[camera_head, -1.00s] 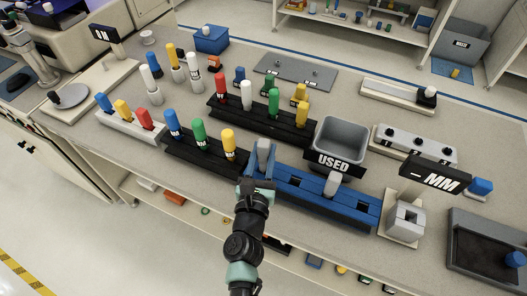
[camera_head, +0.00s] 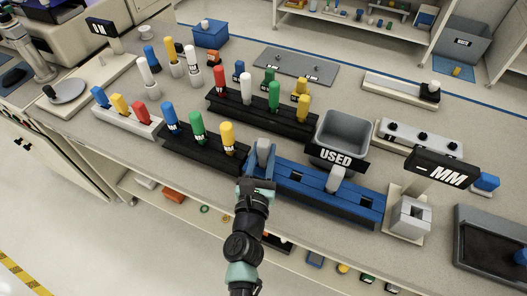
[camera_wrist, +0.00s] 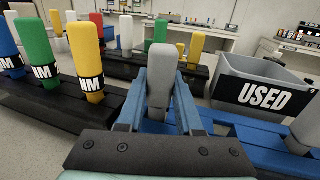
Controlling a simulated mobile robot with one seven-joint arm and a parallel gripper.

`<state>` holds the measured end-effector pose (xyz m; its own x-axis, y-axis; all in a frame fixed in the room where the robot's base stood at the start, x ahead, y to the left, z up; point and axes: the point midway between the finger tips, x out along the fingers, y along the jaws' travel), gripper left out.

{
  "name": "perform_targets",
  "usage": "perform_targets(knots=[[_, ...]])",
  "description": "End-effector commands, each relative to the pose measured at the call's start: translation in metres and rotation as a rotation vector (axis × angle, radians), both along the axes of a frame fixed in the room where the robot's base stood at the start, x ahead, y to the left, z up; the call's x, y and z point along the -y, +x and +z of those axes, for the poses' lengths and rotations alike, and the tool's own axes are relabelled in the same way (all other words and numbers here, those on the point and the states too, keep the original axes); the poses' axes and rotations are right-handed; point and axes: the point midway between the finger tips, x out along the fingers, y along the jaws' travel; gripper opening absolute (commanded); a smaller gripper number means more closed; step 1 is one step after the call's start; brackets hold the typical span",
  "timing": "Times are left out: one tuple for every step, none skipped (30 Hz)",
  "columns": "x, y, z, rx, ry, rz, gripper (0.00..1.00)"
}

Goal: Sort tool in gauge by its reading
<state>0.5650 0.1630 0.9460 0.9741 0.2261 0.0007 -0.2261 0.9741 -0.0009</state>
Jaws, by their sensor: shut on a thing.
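My gripper (camera_head: 261,162) is shut on a grey tool (camera_head: 264,149) at the left end of the blue rack (camera_head: 311,187). In the wrist view the grey tool (camera_wrist: 163,72) stands upright between my two blue fingers; its lower end is hidden, so I cannot tell if it is still seated. A second grey tool (camera_head: 336,179) stands farther right in the blue rack, between empty square slots. The gauge (camera_head: 409,216), a grey block on a pale base, is at the right with nothing visible in it. Its black display (camera_head: 443,169) reads "- MM".
A grey bin marked USED (camera_head: 342,132) stands behind the blue rack. Black racks hold coloured tools, including a blue (camera_head: 169,117), a green (camera_head: 197,126) and a yellow one (camera_head: 227,137), left of my gripper. A dark tray (camera_head: 490,245) is at the right. The bench's front edge runs below the racks.

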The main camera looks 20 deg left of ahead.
Motion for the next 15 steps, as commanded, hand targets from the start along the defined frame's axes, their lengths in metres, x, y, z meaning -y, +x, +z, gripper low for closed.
perform_targets(knots=[[0.0000, 0.0001, 0.0009, 0.001, 0.000, 0.000, 0.00], [0.0001, 0.0001, 0.0009, 0.001, 0.000, 0.000, 0.00], [0.0001, 0.0001, 0.0009, 0.001, 0.000, 0.000, 0.00], [0.0001, 0.0001, 0.0009, 0.001, 0.000, 0.000, 0.00], [0.0001, 0.0001, 0.0009, 0.001, 0.000, 0.000, 0.00], [0.0001, 0.0001, 0.0009, 0.001, 0.000, 0.000, 0.00], [0.0001, 0.0001, 0.0008, 0.001, 0.000, 0.000, 0.00], [0.0001, 0.0002, 0.0009, 0.001, 0.000, 0.000, 0.00], [0.0001, 0.0002, 0.0008, 0.001, 0.000, 0.000, 0.00], [0.0001, 0.0002, 0.0008, 0.001, 0.000, 0.000, 0.38], [0.0001, 0.0002, 0.0008, 0.001, 0.000, 0.000, 0.43], [0.0001, 0.0002, 0.0008, 0.001, 0.000, 0.000, 0.51], [0.0001, 0.0002, 0.0008, 0.001, 0.000, 0.000, 0.56], [0.0001, 0.0002, 0.0008, 0.001, 0.000, 0.000, 0.61], [0.0001, 0.0002, 0.0007, 0.001, 0.000, 0.000, 0.69]])
